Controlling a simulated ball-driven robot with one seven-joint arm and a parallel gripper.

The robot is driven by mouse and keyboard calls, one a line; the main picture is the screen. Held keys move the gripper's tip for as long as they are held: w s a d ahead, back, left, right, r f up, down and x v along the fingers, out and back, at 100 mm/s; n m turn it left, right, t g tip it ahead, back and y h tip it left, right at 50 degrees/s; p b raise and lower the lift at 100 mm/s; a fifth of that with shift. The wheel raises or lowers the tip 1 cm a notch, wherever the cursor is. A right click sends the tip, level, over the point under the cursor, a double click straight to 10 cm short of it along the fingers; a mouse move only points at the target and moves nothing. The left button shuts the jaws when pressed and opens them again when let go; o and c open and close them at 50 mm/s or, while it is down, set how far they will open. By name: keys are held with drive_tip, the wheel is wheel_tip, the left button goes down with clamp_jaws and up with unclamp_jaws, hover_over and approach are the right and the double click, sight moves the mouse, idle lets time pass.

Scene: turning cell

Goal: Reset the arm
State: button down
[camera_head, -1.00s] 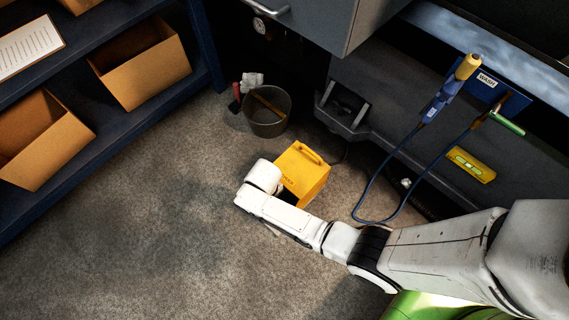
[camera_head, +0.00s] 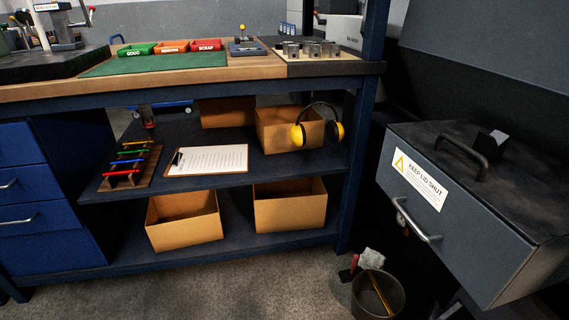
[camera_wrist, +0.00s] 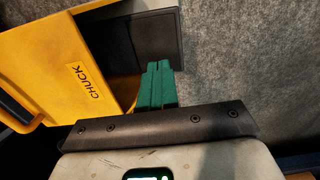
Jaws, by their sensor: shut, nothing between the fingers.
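My gripper (camera_wrist: 158,84) shows in the wrist view with its green fingers together and nothing between them. A yellow box marked CHUCK (camera_wrist: 75,70) is just beyond and to the left of the fingers. A dark grey panel (camera_wrist: 152,38) stands at its right side, behind the fingertips. I cannot tell whether the fingers touch the box. My arm and gripper do not show in the head view.
The head view shows a workbench (camera_head: 240,72) with sorting trays, and a shelf (camera_head: 215,172) with cardboard boxes and a clipboard (camera_head: 208,160). A grey lidded cabinet (camera_head: 460,205) stands at the right. A bucket (camera_head: 362,300) sits on the floor below it.

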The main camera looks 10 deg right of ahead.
drive_tip(key=s+d+r+t, duration=0.1)
drive_tip(key=s+d+r, duration=0.3)
drive_tip(key=s+r, duration=0.55)
drive_tip(key=s+d+r, duration=0.4)
drive_tip(key=s+r, duration=0.3)
drive_tip(key=r, duration=0.6)
wheel_tip(320, 180, up, 32)
drive_tip(key=p, duration=3.1)
drive_tip(key=shift+f, duration=0.25)
drive_tip(key=shift+a, duration=0.1)
